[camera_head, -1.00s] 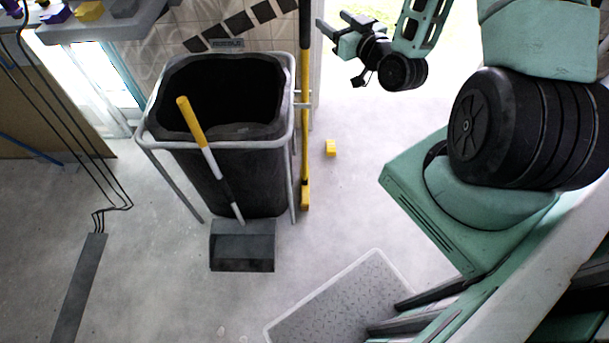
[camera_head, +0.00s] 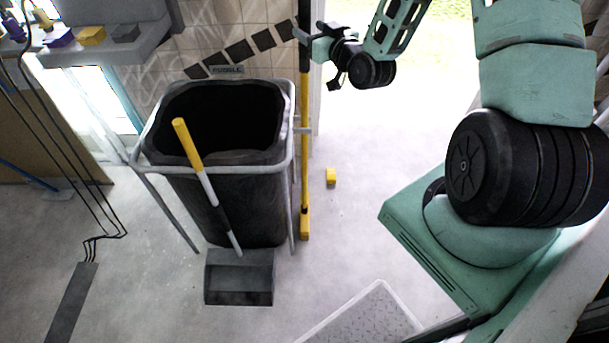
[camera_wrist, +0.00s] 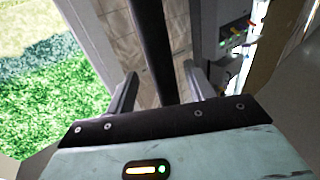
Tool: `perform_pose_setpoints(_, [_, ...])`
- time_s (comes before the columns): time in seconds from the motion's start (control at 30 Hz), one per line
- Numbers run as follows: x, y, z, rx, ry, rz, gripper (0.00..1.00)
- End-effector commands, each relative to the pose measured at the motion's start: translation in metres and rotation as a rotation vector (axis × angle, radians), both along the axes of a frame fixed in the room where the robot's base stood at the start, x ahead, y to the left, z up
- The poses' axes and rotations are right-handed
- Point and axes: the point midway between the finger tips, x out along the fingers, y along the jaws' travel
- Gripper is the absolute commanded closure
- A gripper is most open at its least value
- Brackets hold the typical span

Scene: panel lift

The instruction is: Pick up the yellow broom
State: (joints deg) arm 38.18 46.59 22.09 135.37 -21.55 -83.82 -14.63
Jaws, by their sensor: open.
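The yellow broom (camera_head: 305,150) stands upright at the right side of the bin, its lower shaft yellow and its upper shaft black, with a small yellow foot on the floor. My gripper (camera_head: 302,34) is at the black upper shaft in the head view. In the wrist view, the black shaft (camera_wrist: 152,45) passes between the two open fingers of my gripper (camera_wrist: 160,72). The fingers stand on either side of the shaft with gaps visible. The top of the broom is out of the head view.
A black bin (camera_head: 225,195) in a grey metal frame stands left of the broom. A dustpan (camera_head: 239,278) with a yellow-tipped handle leans on its front. A shelf (camera_head: 105,48) is at upper left. A light tray (camera_head: 365,318) lies in front.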

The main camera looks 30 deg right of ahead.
Motion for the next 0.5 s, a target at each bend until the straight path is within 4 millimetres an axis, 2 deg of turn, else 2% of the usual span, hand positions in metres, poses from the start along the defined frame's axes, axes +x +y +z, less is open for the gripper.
perform_pose_setpoints(0.1, [0.019,0.003,0.002,0.001,-0.001,0.0,0.47])
perform_pose_setpoints(0.2, [0.029,0.003,0.001,0.0,-0.001,0.0,0.47])
perform_pose_setpoints(0.5, [0.033,0.002,0.0,0.0,0.0,0.0,0.47])
